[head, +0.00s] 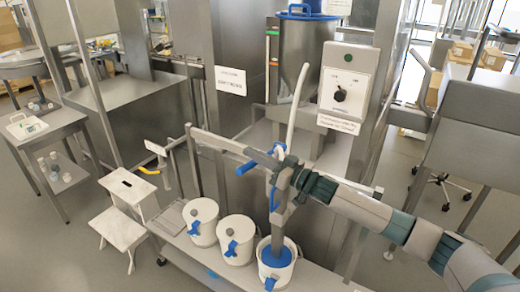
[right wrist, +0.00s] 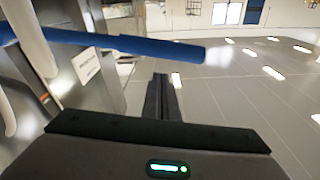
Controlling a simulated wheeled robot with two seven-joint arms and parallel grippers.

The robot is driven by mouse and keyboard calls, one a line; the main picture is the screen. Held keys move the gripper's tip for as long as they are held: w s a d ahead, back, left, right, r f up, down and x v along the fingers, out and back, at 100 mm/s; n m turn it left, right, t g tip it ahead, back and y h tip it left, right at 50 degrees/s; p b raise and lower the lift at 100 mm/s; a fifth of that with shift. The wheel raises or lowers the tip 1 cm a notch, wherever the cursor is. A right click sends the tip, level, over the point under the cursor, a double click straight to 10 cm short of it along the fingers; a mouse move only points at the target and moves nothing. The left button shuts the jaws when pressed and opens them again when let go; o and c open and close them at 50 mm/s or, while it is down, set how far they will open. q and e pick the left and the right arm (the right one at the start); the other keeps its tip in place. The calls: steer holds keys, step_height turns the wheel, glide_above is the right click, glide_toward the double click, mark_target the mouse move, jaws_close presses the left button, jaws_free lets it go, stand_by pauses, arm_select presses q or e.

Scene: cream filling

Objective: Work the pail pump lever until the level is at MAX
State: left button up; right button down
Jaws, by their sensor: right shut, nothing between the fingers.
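The pump stands upright in the right-hand white pail (head: 276,264), which has blue at its top. Its blue lever (head: 247,167) points left from the pump head. In the right wrist view a blue bar (right wrist: 150,47), apparently this lever, crosses from the left above the fingers. My right gripper (head: 280,172) is at the pump head, close to the lever. Its fingers (right wrist: 163,98) are shut and empty; whether they touch the lever I cannot tell. A narrow coloured strip (head: 271,60) stands beside the steel hopper (head: 305,55); no level is readable. My left gripper is out of view.
Two lidded white pails (head: 202,222) stand left of the pump pail on a low shelf. A grey rail runs behind the pump. A control box with a black knob (head: 340,95) hangs at the back. A white step stool (head: 128,200) stands left.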

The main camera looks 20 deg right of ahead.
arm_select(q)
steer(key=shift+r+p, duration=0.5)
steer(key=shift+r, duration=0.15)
arm_select(e)
steer(key=shift+s+f, duration=0.25)
steer(key=shift+f, duration=0.4)
steer(key=shift+s+f, duration=0.2)
steer(key=shift+f, duration=0.4)
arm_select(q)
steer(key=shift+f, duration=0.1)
arm_select(e)
steer(key=shift+f, duration=0.1)
